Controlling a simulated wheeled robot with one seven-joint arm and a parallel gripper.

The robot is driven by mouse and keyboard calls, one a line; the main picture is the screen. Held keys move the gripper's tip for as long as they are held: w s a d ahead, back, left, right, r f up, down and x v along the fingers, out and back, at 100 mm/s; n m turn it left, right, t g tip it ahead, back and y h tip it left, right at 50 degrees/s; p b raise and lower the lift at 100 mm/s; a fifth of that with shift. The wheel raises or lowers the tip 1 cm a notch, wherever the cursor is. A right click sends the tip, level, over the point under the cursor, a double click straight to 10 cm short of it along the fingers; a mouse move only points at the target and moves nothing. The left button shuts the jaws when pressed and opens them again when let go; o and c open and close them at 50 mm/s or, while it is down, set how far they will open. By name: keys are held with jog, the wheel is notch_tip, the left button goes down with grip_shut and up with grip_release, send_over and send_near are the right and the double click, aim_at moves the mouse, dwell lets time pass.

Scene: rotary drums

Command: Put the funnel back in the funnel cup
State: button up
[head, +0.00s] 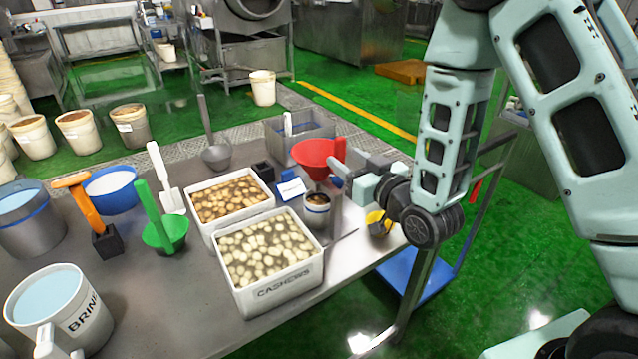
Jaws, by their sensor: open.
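The red funnel (312,157) shows its wide bowl facing up, with a red handle (340,149) standing at its right side. Its lower end is hard to make out. A small round metal cup (317,208) stands just below it in the picture; I cannot tell whether this is the funnel cup or whether the funnel touches it. My gripper (340,174) is open and comes in from the right, with its fingers close to the funnel's lower right side and above the cup. I cannot tell whether a finger touches the funnel. I see nothing held between the fingers.
A white cashews bin (276,283) and another food bin (203,230) stand left of the cup. A grey tray (273,146) is behind the funnel. A steel ladle (216,156), a green scoop (165,240) and a brine pitcher (88,326) are further left. The table's right edge is near.

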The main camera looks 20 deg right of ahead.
jog(key=shift+w+a+r, duration=0.1)
jog(key=shift+w+a, duration=0.05)
jog(key=shift+w, duration=0.2)
jog(key=p+x, duration=0.1)
jog(key=x, duration=0.4)
jog(key=shift+p, duration=0.35)
grip_shut()
